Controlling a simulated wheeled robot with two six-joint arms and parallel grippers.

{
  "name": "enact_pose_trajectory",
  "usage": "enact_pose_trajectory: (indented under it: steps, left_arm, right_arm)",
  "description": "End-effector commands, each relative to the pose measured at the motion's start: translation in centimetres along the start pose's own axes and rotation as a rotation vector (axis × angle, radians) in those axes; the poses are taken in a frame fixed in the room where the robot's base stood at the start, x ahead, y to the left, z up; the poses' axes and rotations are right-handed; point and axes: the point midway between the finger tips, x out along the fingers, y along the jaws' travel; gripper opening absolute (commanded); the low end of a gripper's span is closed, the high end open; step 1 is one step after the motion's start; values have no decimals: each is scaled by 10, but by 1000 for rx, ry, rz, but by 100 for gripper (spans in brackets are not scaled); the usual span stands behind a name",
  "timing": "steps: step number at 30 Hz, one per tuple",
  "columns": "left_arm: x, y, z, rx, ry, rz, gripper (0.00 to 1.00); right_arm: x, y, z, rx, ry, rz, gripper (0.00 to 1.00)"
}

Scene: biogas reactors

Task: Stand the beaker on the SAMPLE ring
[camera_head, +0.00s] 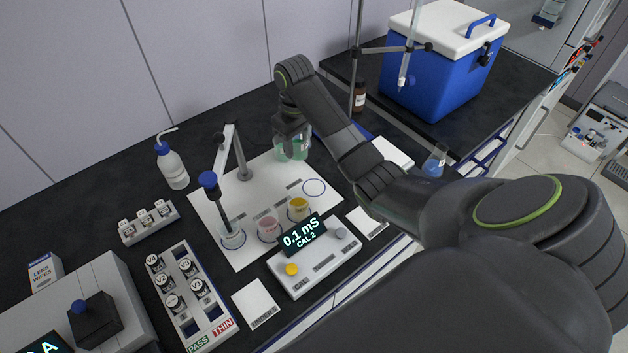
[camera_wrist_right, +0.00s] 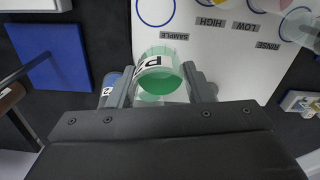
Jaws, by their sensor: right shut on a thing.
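The beaker (camera_head: 291,149) with green liquid is between the fingers of my right gripper (camera_head: 290,136), near the far edge of the white mat. In the right wrist view the beaker (camera_wrist_right: 158,73) has a finger on each side and a partly readable white label. The SAMPLE ring (camera_head: 314,187) is an empty blue outline on the mat, nearer the front and slightly right of the beaker. It also shows at the top of the wrist view (camera_wrist_right: 156,22), beyond the beaker and apart from it. My left gripper is not in view.
Yellow (camera_head: 298,207), pink (camera_head: 268,226) and clear (camera_head: 231,238) beakers stand in a row on the mat (camera_head: 205,205). A probe on a jointed stand (camera_head: 240,165) dips into the clear one. A meter (camera_head: 313,262) stands in front. A wash bottle (camera_head: 171,165) is left.

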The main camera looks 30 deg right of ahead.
Motion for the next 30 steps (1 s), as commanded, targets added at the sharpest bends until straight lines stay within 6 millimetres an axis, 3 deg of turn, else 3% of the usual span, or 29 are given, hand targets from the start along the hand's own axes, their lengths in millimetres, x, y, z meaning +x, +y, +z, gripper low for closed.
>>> enact_pose_trajectory:
  steps: [30]
  left_arm:
    - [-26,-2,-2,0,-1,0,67]
  right_arm:
    - [-7,3,36,-1514,-1,1,21]
